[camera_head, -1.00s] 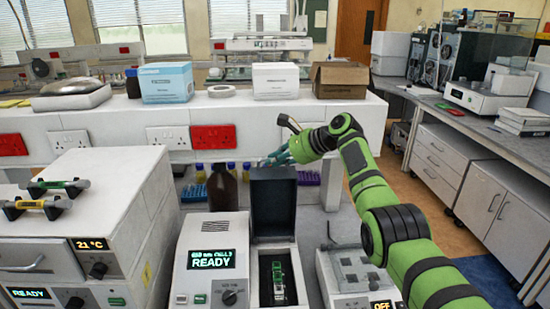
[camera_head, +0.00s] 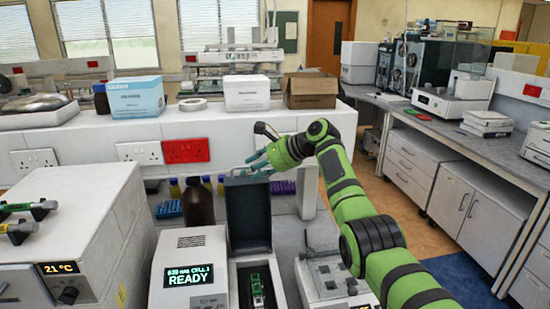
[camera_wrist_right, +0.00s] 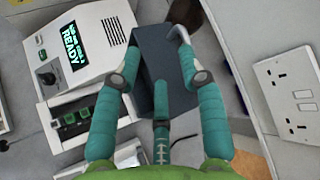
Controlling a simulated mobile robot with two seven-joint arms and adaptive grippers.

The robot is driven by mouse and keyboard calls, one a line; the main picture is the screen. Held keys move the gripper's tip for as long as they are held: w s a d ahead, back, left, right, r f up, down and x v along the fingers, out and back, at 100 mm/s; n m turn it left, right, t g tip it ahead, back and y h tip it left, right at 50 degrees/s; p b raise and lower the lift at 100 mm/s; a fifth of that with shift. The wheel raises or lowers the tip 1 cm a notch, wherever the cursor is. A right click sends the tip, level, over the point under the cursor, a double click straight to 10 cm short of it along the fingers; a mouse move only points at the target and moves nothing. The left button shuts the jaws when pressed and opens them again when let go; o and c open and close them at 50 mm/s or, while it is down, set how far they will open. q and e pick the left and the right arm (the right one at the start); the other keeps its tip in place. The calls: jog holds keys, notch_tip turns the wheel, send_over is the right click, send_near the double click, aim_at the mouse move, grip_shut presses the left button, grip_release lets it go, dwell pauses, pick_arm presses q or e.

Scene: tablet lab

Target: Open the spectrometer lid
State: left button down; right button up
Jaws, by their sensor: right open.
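The spectrometer (camera_head: 192,262) is a white box with a lit display reading READY, low in the middle of the head view. Its dark grey lid (camera_head: 248,215) stands raised, about upright, at the back of the open sample well. A green-topped part (camera_head: 257,288) sits inside the well. My right gripper (camera_head: 252,168) is at the lid's top edge, its teal fingers apart. In the right wrist view, the open fingers (camera_wrist_right: 157,40) are on either side of the lid (camera_wrist_right: 153,52); contact is not clear. My left gripper is out of view.
A brown bottle (camera_head: 197,202) stands behind the spectrometer, left of the lid. Another white instrument (camera_head: 330,272) stands close on the right. A white bench ledge with sockets and boxes runs behind. A large white unit (camera_head: 75,235) stands at the left.

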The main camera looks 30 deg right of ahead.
jog(key=v, duration=1)
jog(key=shift+s+r, duration=0.25)
jog(key=shift+s, duration=0.05)
jog(key=shift+d, duration=0.1)
